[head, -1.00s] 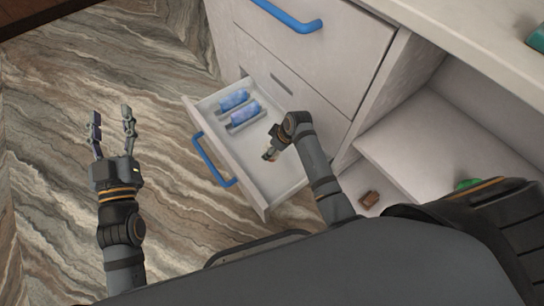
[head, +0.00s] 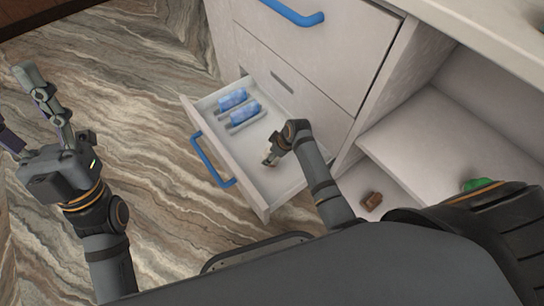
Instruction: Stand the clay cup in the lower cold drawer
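The lower drawer (head: 262,205) is pulled out from the white cabinet, with a blue handle (head: 212,160) on its front. My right gripper (head: 269,158) points down into the drawer's near part; its fingertips are small and mostly hidden by the wrist, so I cannot tell whether it holds anything. I cannot make out a clay cup for certain. A small brown object (head: 371,200) lies on the low shelf right of the drawer; its shape is unclear. My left gripper (head: 22,105) is open and empty above the floor at the left, its fingers spread.
Two blue-wrapped items (head: 238,107) lie in racks in the drawer's far part. A closed upper drawer (head: 310,50) with a blue handle is above. A green object (head: 480,184) sits in the open shelf at right. The striped floor left of the drawer is clear.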

